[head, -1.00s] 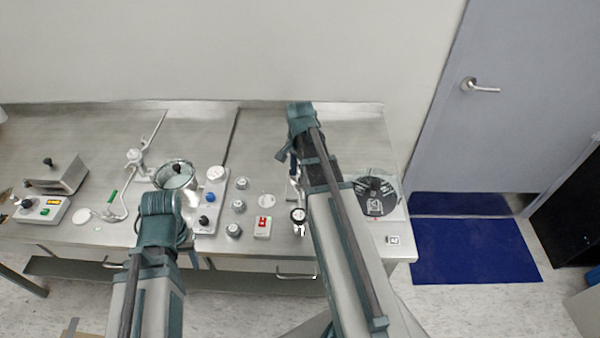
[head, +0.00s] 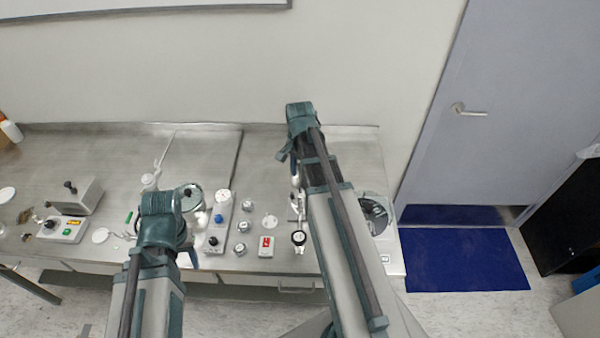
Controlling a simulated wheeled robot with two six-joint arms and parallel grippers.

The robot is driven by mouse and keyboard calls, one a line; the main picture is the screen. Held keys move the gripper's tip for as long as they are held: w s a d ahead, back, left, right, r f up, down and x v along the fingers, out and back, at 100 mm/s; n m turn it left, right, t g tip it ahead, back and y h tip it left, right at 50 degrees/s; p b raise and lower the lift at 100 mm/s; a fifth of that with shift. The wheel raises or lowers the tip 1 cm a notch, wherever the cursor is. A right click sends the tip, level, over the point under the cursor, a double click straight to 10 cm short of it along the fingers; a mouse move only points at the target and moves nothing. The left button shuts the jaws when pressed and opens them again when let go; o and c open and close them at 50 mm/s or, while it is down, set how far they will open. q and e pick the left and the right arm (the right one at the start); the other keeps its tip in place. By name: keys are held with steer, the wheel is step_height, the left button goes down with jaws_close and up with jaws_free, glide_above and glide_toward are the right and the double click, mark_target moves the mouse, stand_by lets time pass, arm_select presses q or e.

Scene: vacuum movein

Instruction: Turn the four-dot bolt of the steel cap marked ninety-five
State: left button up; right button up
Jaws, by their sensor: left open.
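Three small round steel caps stand in a column on the steel bench: a far one (head: 247,205), a middle one (head: 243,226) and a near one (head: 239,249). Their markings and bolt dots are too small to read, so I cannot tell which is marked ninety-five. My left gripper (head: 190,258) is open, left of the near cap at the bench's front edge, mostly hidden by its own wrist. It appears apart from the caps. My right arm reaches over the bench to the right of them; its gripper fingers are hidden behind the arm.
A white panel with blue and black knobs (head: 218,220) lies between my left arm and the caps.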

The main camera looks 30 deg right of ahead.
mark_target(300, 200)
steer(key=shift+r, duration=0.2)
steer(key=n, duration=1.2)
steer(key=shift+r, duration=0.1)
step_height(300, 200, down, 14)
steer(key=b, duration=1.3)
steer(key=shift+b, duration=0.3)
steer(key=shift+r, duration=0.1)
jaws_close()
